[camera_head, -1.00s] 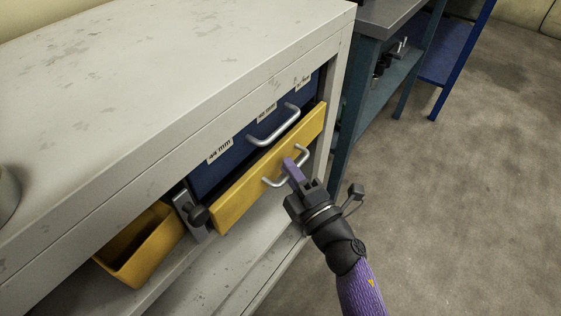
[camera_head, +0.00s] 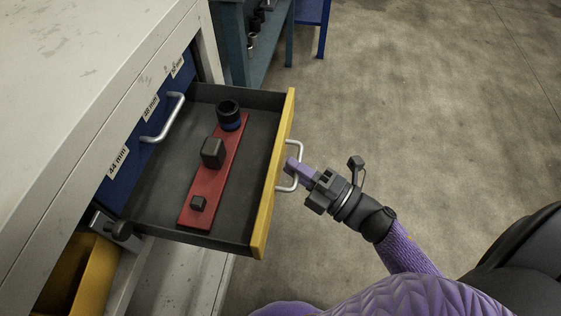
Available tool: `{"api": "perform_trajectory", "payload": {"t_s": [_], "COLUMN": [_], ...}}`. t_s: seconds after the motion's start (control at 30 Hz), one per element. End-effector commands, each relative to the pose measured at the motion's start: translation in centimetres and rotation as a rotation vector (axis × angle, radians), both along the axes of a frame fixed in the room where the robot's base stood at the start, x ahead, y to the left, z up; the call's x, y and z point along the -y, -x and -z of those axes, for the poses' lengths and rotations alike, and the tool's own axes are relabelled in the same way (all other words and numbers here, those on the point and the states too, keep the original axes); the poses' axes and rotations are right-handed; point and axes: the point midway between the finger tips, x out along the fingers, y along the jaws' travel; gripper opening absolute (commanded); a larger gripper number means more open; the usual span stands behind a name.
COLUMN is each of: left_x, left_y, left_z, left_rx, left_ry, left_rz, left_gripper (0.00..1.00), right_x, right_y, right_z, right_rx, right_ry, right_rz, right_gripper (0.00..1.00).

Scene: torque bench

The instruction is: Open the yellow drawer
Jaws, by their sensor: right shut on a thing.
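The yellow drawer (camera_head: 266,215) is pulled well out of the bench, and its dark grey inside shows. A red strip (camera_head: 207,192) lies in it with a dark socket with a blue band (camera_head: 230,116) at the far end and two dark square pegs. The drawer's silver handle (camera_head: 298,149) is on the yellow front. My right gripper (camera_head: 291,168) is shut on this handle, its purple fingers at the bar. My left gripper is not in view.
A yellow bin (camera_head: 92,275) and a dark knob (camera_head: 121,230) are at lower left. The floor (camera_head: 420,90) to the right is clear.

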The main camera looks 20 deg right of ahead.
Motion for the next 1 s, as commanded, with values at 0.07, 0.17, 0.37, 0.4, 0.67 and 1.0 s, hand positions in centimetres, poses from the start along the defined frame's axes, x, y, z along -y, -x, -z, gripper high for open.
{"api": "perform_trajectory", "payload": {"t_s": [0.07, 0.17, 0.37, 0.4, 0.67, 1.0], "left_x": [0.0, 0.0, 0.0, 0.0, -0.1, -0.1], "left_y": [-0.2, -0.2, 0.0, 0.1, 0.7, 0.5], "left_z": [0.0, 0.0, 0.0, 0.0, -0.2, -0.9], "left_rx": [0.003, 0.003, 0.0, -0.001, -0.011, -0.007], "left_ry": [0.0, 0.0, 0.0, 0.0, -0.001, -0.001], "left_rz": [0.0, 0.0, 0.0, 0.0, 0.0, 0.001], "left_gripper": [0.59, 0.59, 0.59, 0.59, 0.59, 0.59], "right_x": [0.2, 0.3, 0.3, 0.3, 0.3, 2.7], "right_y": [0.1, 0.2, 0.2, 0.2, 0.2, 4.1], "right_z": [0.1, 0.1, 0.1, 0.1, 0.0, 0.7], "right_rx": [-0.002, -0.002, -0.002, -0.002, -0.002, -0.006], "right_ry": [0.0, 0.0, 0.0, 0.0, 0.0, 0.0], "right_rz": [0.001, 0.001, 0.001, 0.001, 0.001, 0.003], "right_gripper": [0.0, 0.0, 0.0, 0.0, 0.29, 0.29]}}
